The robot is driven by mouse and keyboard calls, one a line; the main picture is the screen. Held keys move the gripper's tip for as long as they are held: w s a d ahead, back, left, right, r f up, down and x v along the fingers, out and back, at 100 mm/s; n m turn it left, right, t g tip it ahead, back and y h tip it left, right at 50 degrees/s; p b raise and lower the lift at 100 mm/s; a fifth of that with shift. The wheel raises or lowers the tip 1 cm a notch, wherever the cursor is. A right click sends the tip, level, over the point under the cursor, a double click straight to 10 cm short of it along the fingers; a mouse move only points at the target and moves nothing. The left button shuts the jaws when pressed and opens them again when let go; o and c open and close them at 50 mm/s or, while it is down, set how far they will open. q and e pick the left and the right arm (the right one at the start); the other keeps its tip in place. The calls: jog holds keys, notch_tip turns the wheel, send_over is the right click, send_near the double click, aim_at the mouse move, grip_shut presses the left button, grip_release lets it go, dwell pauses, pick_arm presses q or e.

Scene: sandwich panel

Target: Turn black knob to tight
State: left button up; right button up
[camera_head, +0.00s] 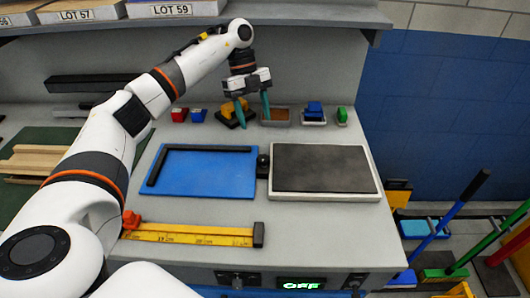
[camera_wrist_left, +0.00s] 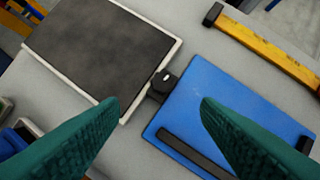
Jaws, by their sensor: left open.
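A small black knob-like piece (camera_head: 263,165) stands between the blue panel (camera_head: 215,180) and the dark grey panel with a white rim (camera_head: 325,170). It also shows in the left wrist view (camera_wrist_left: 160,84), between the same two panels, with a light mark on top. My left gripper (camera_head: 254,113) is open and empty, with green fingers pointing down, above the back of the bench and behind the black piece. In the left wrist view the black piece appears beyond and between the fingertips (camera_wrist_left: 161,101), apart from them. My right gripper is out of view.
Small red, blue, yellow and green items and trays (camera_head: 275,122) line the back near my left gripper. A yellow ruler (camera_head: 195,235) lies in front. A shelf (camera_head: 300,14) overhangs the back.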

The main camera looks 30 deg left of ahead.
aim_at(263, 157)
pick_arm(q)
jog(key=p+x, duration=0.1)
jog(key=x, duration=0.9)
jog(key=shift+s+d+f+p, duration=0.15)
jog(key=shift+s+f+p, duration=0.05)
jog(key=shift+f+p, duration=0.1)
jog(key=shift+c, duration=0.5)
jog(key=c, duration=0.9)
